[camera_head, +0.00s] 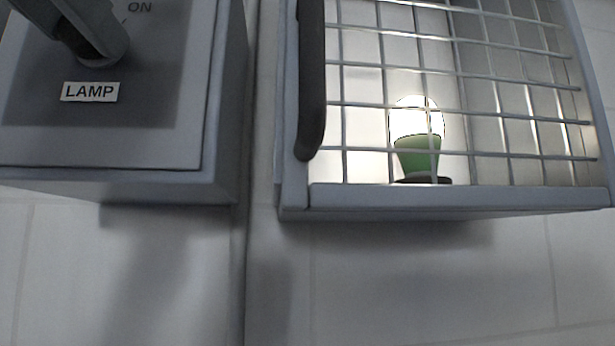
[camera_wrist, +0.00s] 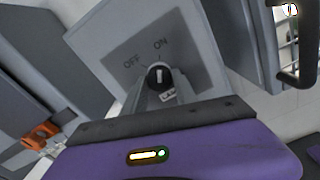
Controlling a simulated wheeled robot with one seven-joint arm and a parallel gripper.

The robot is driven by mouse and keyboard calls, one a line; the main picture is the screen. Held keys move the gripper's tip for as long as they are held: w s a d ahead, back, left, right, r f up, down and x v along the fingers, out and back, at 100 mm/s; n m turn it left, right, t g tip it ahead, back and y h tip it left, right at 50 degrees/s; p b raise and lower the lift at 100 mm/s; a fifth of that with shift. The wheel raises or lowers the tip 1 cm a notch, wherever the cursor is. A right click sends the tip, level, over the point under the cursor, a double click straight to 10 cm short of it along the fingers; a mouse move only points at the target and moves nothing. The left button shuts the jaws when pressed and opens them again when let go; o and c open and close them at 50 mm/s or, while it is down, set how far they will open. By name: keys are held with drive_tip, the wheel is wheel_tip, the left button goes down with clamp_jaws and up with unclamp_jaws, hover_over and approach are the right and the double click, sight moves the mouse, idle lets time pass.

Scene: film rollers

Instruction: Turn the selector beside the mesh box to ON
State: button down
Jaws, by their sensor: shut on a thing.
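The selector (camera_wrist: 158,77) is a dark round knob with a white mark, on a grey box (camera_wrist: 95,35) with OFF and ON printed above it. In the wrist view its white mark points up toward ON. My gripper (camera_wrist: 160,84) is shut on the knob, with its grey fingers on either side of it. In the head view the LAMP label (camera_head: 89,92) sits below the knob, which is partly cut off at the top left. The mesh box (camera_head: 450,199) stands to the right, and the bulb (camera_head: 416,122) inside it glows white above a green base.
A dark bar handle (camera_head: 312,80) runs down the left side of the mesh box front. A narrow gap separates the two boxes. The pale tiled wall (camera_head: 400,290) below them is clear. An orange part (camera_wrist: 40,135) shows at the wrist view's lower left.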

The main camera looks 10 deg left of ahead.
drive_tip(key=c, duration=1)
unclamp_jaws()
drive_tip(key=b+v, duration=0.2)
drive_tip(key=v, duration=0.5)
drive_tip(key=shift+s, duration=0.4)
drive_tip(key=shift+d, duration=0.1)
